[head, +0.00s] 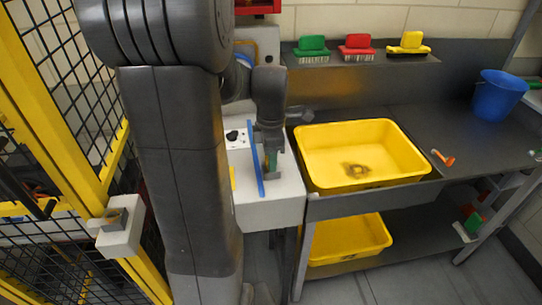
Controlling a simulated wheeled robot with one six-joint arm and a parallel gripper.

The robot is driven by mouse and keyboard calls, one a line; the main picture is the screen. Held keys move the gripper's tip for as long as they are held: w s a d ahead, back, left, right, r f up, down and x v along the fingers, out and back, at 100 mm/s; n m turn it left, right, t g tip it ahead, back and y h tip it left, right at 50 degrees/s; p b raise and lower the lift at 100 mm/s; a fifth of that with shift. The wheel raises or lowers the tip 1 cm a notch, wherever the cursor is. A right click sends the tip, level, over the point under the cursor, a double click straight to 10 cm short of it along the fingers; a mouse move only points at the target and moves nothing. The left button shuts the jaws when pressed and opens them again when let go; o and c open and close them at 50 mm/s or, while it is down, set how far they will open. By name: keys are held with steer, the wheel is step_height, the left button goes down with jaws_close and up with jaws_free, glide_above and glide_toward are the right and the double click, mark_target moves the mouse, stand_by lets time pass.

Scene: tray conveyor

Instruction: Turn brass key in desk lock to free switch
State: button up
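My gripper (272,168) points down over the light grey desk (275,208), left of the yellow tray. My arm covers much of the desk's left side. A small green patch shows at the fingers; I cannot tell whether they are open or shut, or whether they hold it. A white panel (240,143) with a black knob, perhaps the switch (232,135), lies just left of the gripper.
A yellow tray (310,160) with a dark stain stands on the steel bench right of the desk; another yellow tray (375,232) is below. A blue bucket (497,97) stands at the far right. A yellow-framed mesh fence (70,110) closes the left side.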

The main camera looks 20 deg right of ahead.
jaws_close()
steer(key=shift+m, duration=1.6)
steer(key=shift+m+p, duration=0.45)
steer(key=shift+m, duration=1.05)
